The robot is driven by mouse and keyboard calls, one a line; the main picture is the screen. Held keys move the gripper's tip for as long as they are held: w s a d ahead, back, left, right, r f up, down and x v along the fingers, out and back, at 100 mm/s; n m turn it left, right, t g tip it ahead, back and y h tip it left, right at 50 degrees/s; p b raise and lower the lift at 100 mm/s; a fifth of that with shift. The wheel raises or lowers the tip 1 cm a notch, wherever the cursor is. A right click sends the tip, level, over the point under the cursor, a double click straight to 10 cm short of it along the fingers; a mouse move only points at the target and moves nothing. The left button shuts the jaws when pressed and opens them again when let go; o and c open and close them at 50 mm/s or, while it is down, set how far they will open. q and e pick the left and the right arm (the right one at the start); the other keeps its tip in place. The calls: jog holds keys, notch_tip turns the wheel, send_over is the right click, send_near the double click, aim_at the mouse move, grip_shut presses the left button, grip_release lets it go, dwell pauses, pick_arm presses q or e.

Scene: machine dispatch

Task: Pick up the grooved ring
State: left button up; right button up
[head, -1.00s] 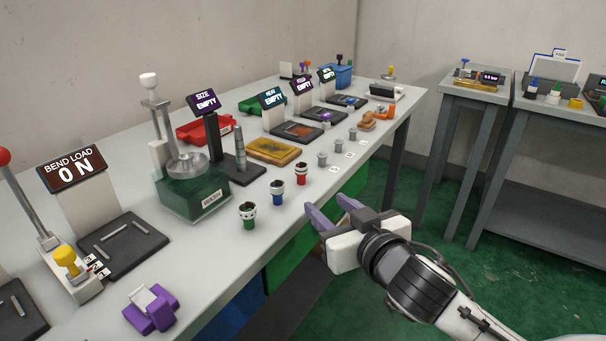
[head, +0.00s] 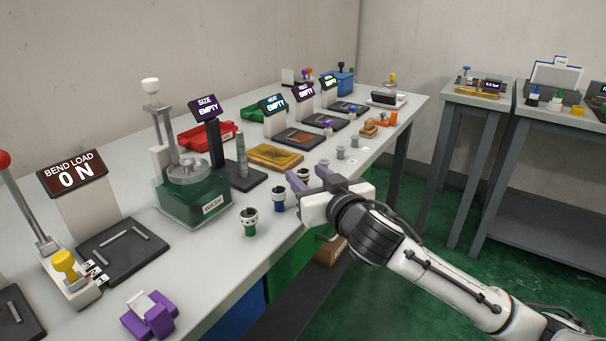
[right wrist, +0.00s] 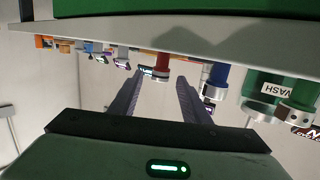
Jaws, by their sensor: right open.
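Three small cups with pale, notched-looking collars stand along the front of the table: a green cup (head: 249,224), a blue cup (head: 279,199) and a red cup (right wrist: 162,70). I cannot tell for sure which part is the grooved ring. My right gripper (head: 308,177) is open at the table's front edge, close to the red cup, and hides most of it in the head view. In the right wrist view, which looks inverted, the red cup appears between the open fingers, not visibly gripped. The blue cup (right wrist: 215,78) is just outside one finger. My left gripper is not in view.
The green wash station (head: 192,205) stands behind the cups. Small grey pieces (head: 340,153) stand further along the front edge. A purple holder (head: 149,315) is near left, and a dark tray (head: 122,247) lies behind it. Green floor lies right of the table.

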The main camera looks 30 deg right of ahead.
grip_shut()
